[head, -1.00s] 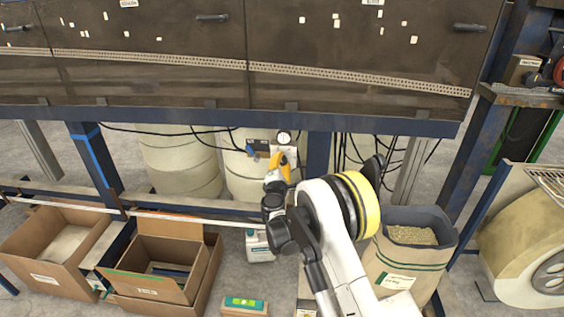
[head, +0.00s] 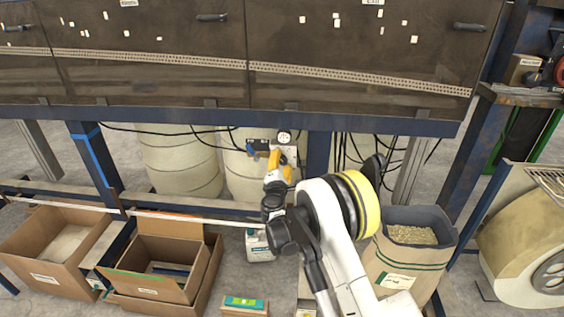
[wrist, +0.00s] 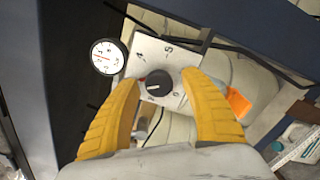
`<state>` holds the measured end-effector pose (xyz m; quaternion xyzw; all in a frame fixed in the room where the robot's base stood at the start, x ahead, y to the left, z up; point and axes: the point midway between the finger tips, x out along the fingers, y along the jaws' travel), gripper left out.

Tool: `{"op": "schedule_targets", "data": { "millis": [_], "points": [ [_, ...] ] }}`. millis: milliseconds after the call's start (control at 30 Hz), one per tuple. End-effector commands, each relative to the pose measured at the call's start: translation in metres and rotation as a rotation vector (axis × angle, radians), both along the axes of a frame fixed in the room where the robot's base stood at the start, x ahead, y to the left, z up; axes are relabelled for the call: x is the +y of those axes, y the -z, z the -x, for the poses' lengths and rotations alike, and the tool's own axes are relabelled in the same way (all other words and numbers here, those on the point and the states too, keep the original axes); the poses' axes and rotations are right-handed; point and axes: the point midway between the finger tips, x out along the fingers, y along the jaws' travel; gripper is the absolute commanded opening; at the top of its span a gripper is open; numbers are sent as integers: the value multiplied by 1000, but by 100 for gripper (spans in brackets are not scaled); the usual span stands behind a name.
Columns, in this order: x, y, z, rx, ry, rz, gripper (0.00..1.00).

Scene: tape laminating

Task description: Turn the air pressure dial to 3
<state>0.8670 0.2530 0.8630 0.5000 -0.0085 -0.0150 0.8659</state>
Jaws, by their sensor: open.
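The air pressure dial (wrist: 158,83) is a round black knob on a pale panel (wrist: 153,49) marked with numbers; a 4 and a 5 show above it. A white line on the knob points toward the lower left; I cannot tell which number it meets. My gripper (wrist: 163,80) is open, with one yellow finger on each side of the dial. A gap shows between the knob and the right finger; the left fingertip is close to it. In the head view my gripper (head: 280,167) is in front of the panel (head: 289,152) and hides the knob.
A round white gauge (wrist: 106,57) with a red needle is beside the panel's upper left. A blue post (head: 318,160) stands just right of the panel, and dark cables hang behind. An orange part (wrist: 238,102) lies right of the right finger. A white jug (head: 259,246) stands below.

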Motion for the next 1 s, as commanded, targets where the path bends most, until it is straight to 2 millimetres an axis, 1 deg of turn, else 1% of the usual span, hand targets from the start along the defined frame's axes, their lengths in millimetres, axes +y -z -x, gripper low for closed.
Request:
{"op": "schedule_targets", "data": {
  "millis": [67, 167, 400, 500, 600, 733, 1000],
  "points": [
    [1, 0, 8, 0, -1, 0, 53],
    [1, -1, 25, 0, -2, 0, 53],
    [4, 0, 80, 0, -2, 0, 53],
    [4, 0, 98, 0, -2, 0, 53],
    [4, 0, 110, 0, -1, 0, 53],
    [5, 0, 118, 0, -1, 0, 53],
    [4, 0, 118, 0, -1, 0, 53]
  ]
}}
